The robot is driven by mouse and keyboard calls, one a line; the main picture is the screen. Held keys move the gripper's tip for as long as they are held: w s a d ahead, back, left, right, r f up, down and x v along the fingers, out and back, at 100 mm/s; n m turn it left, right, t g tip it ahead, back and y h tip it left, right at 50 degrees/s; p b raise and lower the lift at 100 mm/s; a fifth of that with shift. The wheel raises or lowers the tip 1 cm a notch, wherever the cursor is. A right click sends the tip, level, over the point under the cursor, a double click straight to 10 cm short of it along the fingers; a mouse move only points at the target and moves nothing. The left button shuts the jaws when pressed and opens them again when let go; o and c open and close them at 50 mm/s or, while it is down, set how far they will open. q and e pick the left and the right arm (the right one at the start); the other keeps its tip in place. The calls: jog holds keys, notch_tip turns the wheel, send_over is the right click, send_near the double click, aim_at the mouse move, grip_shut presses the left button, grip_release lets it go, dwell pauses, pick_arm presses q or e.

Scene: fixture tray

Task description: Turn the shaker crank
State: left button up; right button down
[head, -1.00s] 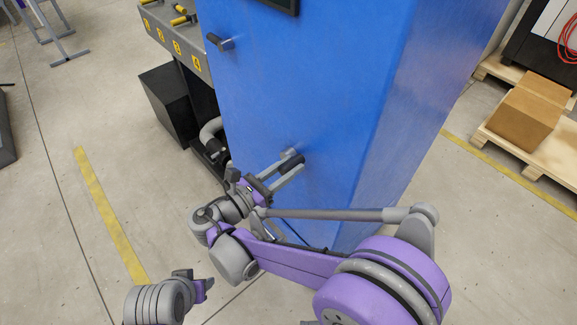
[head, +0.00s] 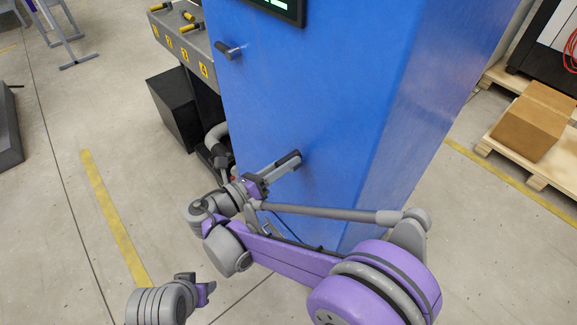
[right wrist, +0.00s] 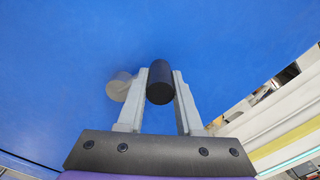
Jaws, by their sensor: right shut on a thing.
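The crank on the blue machine has a black cylindrical handle (right wrist: 160,84) and a grey metal hub (right wrist: 119,87), both seen in the right wrist view. The hub is to the left of the handle, partly behind a finger. My right gripper (head: 292,161) is at the lower front of the machine, its fingers shut on either side of the black handle. It also shows in the right wrist view (right wrist: 160,95). In the head view the fingers mostly hide the crank. My left gripper (head: 205,291) is low in the head view, away from the machine; its jaw opening is unclear.
The blue machine (head: 310,95) carries another black handle (head: 228,50) higher up and a dark screen (head: 281,8) at the top. A grey numbered bench (head: 180,45) and a black box (head: 172,108) stand left. A cardboard box (head: 535,120) lies on a pallet at right.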

jog(key=shift+w+a+r+n, duration=0.2)
jog(key=shift+w+n, duration=0.15)
jog(key=shift+n, duration=0.35)
jog(key=c, duration=0.6)
grip_release()
